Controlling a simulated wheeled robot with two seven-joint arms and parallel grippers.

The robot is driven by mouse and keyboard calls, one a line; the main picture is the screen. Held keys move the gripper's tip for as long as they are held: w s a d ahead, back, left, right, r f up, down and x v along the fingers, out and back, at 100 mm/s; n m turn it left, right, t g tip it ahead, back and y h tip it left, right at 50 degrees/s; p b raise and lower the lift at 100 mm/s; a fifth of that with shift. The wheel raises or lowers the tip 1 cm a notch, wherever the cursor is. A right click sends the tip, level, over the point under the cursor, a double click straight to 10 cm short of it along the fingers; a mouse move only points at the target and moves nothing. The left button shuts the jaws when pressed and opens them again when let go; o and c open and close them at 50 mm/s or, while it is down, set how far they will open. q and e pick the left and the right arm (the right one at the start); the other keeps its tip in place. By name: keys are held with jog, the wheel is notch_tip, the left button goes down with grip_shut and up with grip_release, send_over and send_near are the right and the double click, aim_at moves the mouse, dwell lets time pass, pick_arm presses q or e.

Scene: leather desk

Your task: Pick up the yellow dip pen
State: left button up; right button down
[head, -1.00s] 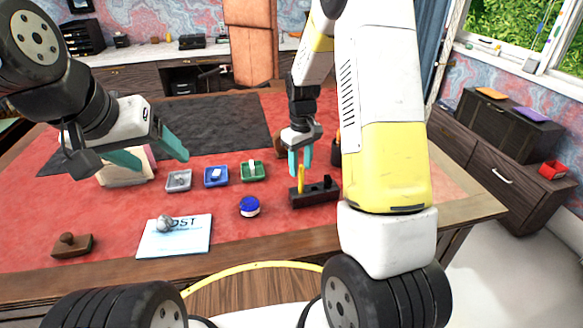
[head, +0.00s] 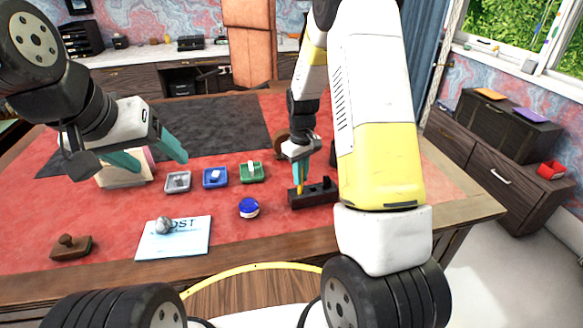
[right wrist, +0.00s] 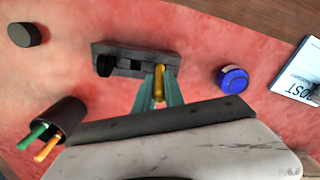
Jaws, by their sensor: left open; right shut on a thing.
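The yellow dip pen (head: 300,188) stands upright in a dark pen stand (head: 322,192) on the red desk top. In the right wrist view the pen (right wrist: 159,83) is between the teal fingers of my right gripper (right wrist: 160,95), which is shut on it. The stand (right wrist: 130,62) also shows there, with the pen at one end. In the head view the right fingers (head: 299,174) cover much of the pen. My left gripper (head: 150,158) is open and empty above the left part of the desk.
A blue-lidded jar (head: 249,208) stands left of the stand. Small grey (head: 178,182), blue (head: 215,178) and green (head: 251,173) trays sit behind it. A dark cup with green and orange sticks (right wrist: 60,118) is near the right gripper. A postcard (head: 174,238) lies in front.

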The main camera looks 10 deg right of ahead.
notch_tip(320, 180, up, 10)
dwell(0.5)
dwell(1.4)
